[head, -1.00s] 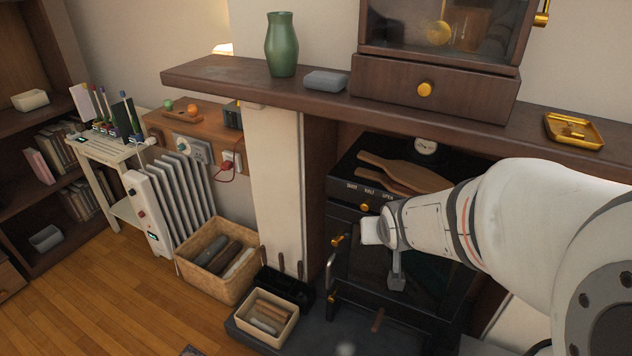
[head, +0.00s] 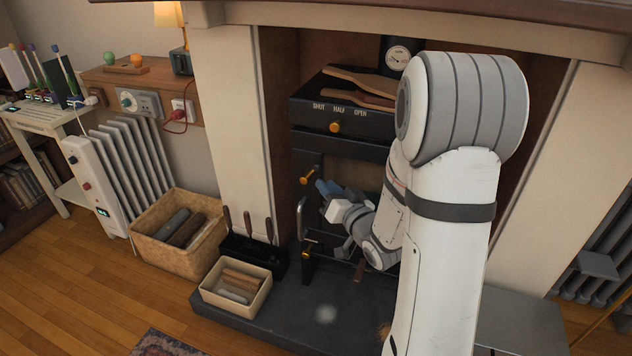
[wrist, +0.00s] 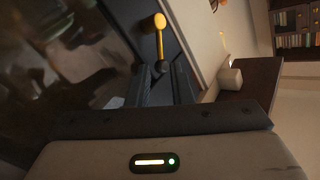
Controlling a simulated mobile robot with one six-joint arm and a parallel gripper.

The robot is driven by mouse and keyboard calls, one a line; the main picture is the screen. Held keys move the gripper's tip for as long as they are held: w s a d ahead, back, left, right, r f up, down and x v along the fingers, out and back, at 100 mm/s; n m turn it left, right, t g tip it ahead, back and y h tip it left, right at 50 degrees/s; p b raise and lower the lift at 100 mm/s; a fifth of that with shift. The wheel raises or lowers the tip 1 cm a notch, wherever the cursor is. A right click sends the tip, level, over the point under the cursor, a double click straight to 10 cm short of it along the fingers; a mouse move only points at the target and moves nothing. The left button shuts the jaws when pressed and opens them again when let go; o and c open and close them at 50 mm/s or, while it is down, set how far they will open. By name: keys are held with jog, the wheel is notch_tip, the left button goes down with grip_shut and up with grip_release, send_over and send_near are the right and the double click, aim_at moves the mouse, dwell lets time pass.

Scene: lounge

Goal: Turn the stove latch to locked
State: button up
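The dark stove (head: 310,135) stands in the fireplace. Its latch (head: 309,175), a small brass lever, sits at the upper left of the door, left of my gripper (head: 327,187). In the wrist view the latch (wrist: 160,38) is a brass rod with a round knob, rising from a dark pivot. My gripper's two dark fingers (wrist: 163,80) are apart, with the lower end of the latch in line with the gap between them. Nothing is held between them. I cannot tell whether the fingers touch the latch.
A door handle (head: 302,220) and a second brass knob (head: 308,253) are below the latch. A brass slider knob (head: 335,127) sits under SHUT, HALF, OPEN. Wooden paddles (head: 360,80) lie on top. A tool caddy (head: 262,265) and a box of sticks (head: 255,300) stand front left.

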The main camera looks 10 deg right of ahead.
aim_at(314, 172)
jog(key=b+x, duration=0.1)
jog(key=x, duration=0.4)
jog(key=shift+w, duration=0.4)
jog(key=shift+c, duration=0.4)
grip_shut()
